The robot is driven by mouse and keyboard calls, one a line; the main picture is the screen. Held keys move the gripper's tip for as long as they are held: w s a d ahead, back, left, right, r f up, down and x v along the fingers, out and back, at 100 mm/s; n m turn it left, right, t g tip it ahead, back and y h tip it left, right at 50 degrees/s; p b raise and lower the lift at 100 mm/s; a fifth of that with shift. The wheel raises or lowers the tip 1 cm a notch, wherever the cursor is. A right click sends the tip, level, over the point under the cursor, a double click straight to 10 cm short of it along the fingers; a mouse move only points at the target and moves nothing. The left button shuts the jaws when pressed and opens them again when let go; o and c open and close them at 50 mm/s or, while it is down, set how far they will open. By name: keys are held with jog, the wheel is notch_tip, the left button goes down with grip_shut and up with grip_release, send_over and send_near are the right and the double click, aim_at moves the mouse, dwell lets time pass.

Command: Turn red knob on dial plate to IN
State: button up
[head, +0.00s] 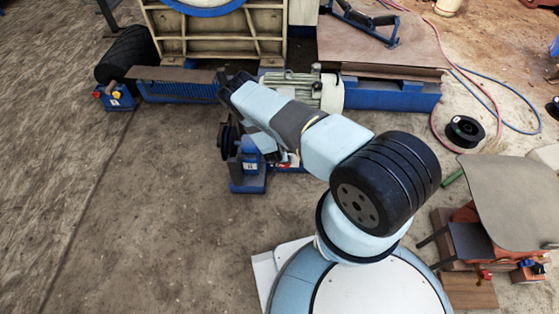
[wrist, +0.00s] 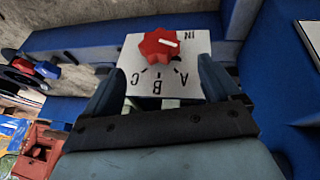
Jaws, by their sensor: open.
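In the wrist view, the red knob (wrist: 157,46) sits on the white dial plate (wrist: 198,62), near its upper middle. The plate carries A, B and C below the knob and IN at its upper right, printed upside down in this view. The knob's white mark points right, between A and IN. My gripper (wrist: 160,84) is open, its two fingers spread left and right of the plate, with the knob between and beyond them. Nothing is held. In the head view, my gripper (head: 235,88) is near the motor, and the knob is hidden there.
Blue machine frame surrounds the plate in the wrist view, with a blue wall (wrist: 268,70) close on the right. Red and blue controls (wrist: 46,70) show at left. In the head view, a grey motor (head: 305,88) stands beside the arm. The concrete floor at left is clear.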

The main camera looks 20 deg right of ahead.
jog(key=shift+v, duration=1.85)
